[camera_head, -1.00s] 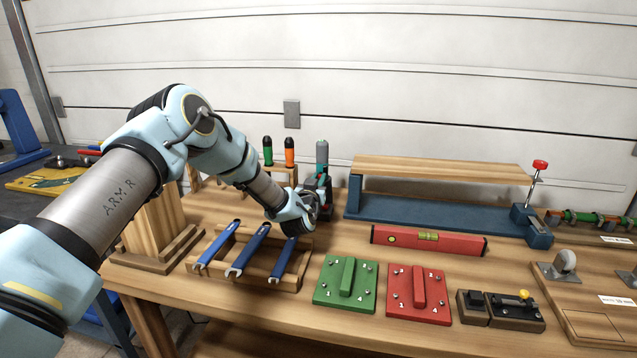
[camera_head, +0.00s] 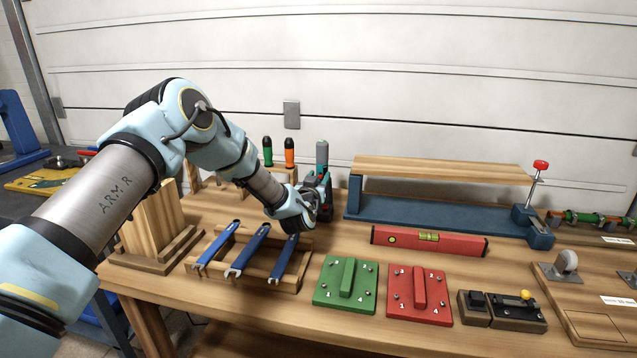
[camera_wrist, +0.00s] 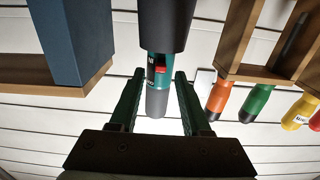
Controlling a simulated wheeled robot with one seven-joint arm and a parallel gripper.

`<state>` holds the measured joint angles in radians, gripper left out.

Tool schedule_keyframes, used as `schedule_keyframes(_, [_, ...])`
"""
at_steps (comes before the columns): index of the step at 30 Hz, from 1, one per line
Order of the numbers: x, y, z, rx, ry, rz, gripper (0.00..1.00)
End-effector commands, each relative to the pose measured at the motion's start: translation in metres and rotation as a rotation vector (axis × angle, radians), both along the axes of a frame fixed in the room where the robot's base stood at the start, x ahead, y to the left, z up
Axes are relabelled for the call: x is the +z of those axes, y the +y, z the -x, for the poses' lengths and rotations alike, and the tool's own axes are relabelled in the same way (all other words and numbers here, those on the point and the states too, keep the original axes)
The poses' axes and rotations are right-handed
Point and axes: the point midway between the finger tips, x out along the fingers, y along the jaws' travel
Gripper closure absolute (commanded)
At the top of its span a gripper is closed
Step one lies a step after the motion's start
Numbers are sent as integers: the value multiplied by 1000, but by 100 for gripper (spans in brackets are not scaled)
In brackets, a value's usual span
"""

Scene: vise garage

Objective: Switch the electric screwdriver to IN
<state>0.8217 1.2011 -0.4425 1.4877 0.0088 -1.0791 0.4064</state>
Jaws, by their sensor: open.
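The electric screwdriver (camera_wrist: 158,100) is teal and grey and carries a small red switch (camera_wrist: 161,69). In the wrist view it hangs upside down in the picture, between the two dark green fingers of my gripper (camera_wrist: 158,75). The fingers are apart, with a gap on each side of the screwdriver. In the head view the electric screwdriver (camera_head: 322,154) stands at the back of the bench, its grey end up. My gripper there (camera_head: 324,190) is at its body and partly hides it. The switch's markings are too small to read.
A wooden rack holds screwdrivers with green (camera_head: 267,151) and orange (camera_head: 289,152) handles just left of the electric screwdriver. A blue vise-like frame (camera_head: 430,215) stands to the right. Blue wrenches (camera_head: 250,250), a red level (camera_head: 430,241) and green and red blocks (camera_head: 345,284) lie in front.

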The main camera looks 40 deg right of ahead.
Motion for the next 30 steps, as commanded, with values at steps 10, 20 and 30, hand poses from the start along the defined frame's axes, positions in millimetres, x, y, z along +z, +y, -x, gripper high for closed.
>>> schedule_keyframes(10, [60,0,0,0,-2,2,52])
schedule_keyframes(20, [88,0,0,0,1,-1,52])
schedule_keyframes(30, [88,0,0,0,1,-2,52])
